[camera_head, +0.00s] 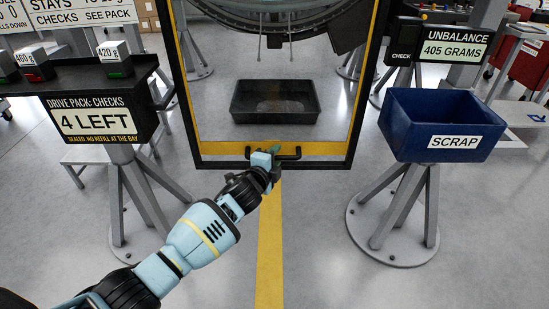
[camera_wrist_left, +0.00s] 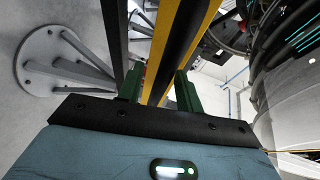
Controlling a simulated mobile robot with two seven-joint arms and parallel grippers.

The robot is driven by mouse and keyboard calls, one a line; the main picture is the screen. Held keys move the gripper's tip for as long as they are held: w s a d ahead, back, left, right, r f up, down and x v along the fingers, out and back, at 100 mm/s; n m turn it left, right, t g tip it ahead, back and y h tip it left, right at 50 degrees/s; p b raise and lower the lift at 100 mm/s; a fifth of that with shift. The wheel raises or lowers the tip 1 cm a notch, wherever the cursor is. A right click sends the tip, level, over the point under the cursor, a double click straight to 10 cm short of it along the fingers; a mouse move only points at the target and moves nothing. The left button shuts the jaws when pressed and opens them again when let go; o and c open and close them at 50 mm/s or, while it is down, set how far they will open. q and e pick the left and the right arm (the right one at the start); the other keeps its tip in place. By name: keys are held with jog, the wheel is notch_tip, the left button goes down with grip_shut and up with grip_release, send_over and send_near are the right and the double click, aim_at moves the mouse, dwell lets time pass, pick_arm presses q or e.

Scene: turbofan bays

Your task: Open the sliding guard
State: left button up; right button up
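The sliding guard (camera_head: 207,149) is a clear panel in a black frame with yellow strips, standing in front of the engine bay. It reaches down across the bay. A black handle (camera_head: 291,157) sits on its lower yellow strip. My left gripper (camera_head: 275,152) is at the handle's middle and hides part of it. In the left wrist view the two green fingers of my left gripper (camera_wrist_left: 160,88) stand apart, with the guard's yellow and black edge (camera_wrist_left: 172,45) showing between and beyond them. I cannot tell whether they touch the handle. My right gripper is not in view.
A black tray (camera_head: 237,114) lies on the floor behind the guard, below the engine (camera_head: 280,15). A blue scrap bin (camera_head: 403,128) stands on a grey stand at right. A drive pack stand (camera_head: 58,102) is at left. The floor between the stands is open.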

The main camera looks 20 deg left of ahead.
pick_arm(q)
jog(key=shift+r, duration=0.1)
jog(key=d+p+v, duration=0.1)
jog(key=p+v, duration=0.1)
jog(key=v, duration=0.5)
jog(key=shift+s+a, duration=0.4)
jog(key=shift+a, duration=0.1)
